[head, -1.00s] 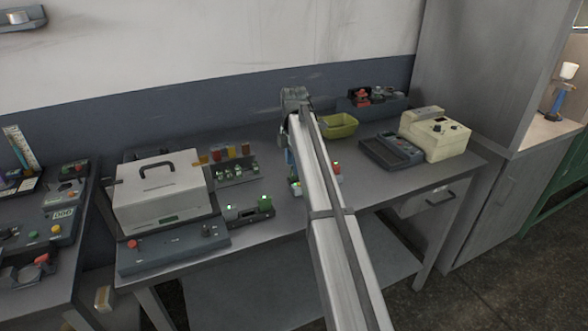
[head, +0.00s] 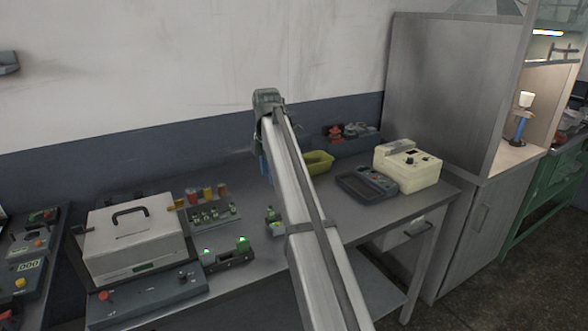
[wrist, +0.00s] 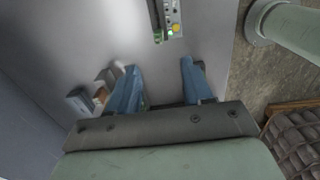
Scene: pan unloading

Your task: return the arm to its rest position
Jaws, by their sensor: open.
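My gripper (wrist: 160,84) shows two blue fingers spread apart in the wrist view, with nothing between them. In the head view my arm reaches over the grey workbench (head: 352,233). A blue finger (head: 265,168) shows just left of the arm there, and the other is hidden. The gripper appears to be above the bench and clear of the objects on it, though its exact height is hard to tell.
A white box with a handle (head: 133,233) stands at the bench's left. Small green-lit stands (head: 228,253), vials, a yellow-green bin (head: 318,162), a dark device (head: 367,187) and a cream instrument (head: 408,168) are around the arm. A grey cabinet (head: 440,90) stands right.

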